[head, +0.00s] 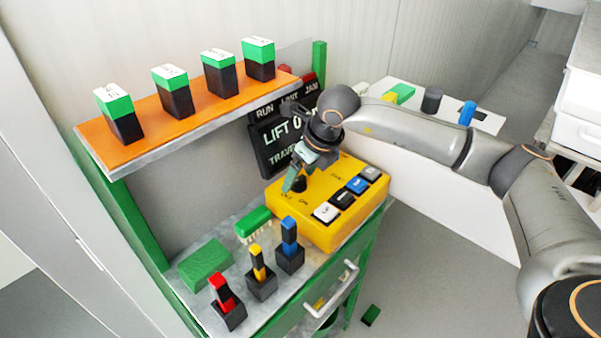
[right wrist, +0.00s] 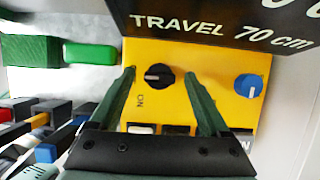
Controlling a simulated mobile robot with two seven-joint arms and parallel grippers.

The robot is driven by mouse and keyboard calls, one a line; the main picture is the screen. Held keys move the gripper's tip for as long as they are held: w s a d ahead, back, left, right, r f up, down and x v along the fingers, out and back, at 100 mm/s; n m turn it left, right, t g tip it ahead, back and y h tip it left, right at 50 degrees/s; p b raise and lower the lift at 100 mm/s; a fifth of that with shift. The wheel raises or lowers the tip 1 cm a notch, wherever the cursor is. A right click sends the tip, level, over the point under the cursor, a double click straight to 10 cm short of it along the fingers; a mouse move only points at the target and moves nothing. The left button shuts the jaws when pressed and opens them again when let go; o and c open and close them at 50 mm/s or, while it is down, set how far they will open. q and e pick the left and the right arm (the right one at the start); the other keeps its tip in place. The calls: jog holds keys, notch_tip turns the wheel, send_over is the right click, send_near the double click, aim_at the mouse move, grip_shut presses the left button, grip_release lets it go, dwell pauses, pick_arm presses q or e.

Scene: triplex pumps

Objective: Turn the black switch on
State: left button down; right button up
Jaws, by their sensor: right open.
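The yellow control box (head: 318,228) stands at the right end of the bench. The black switch (right wrist: 159,77) is a round knob on its top, with a white mark pointing left in the right wrist view. An "ON" label shows just below it there. In the head view the switch (head: 299,184) is partly hidden by my right gripper. My right gripper (head: 294,182) is open and points down at the box, its green fingers on either side of the switch. I cannot tell whether the fingers touch it. My left gripper is not in view.
A blue dial (right wrist: 248,86) sits right of the switch in the wrist view. White, black and blue push buttons (head: 357,185) line the box's front. A dark display panel (head: 275,150) stands behind. A green brush (head: 253,222) and several joystick-like levers (head: 262,275) are to the left.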

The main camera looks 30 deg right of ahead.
grip_shut()
dwell(0.8)
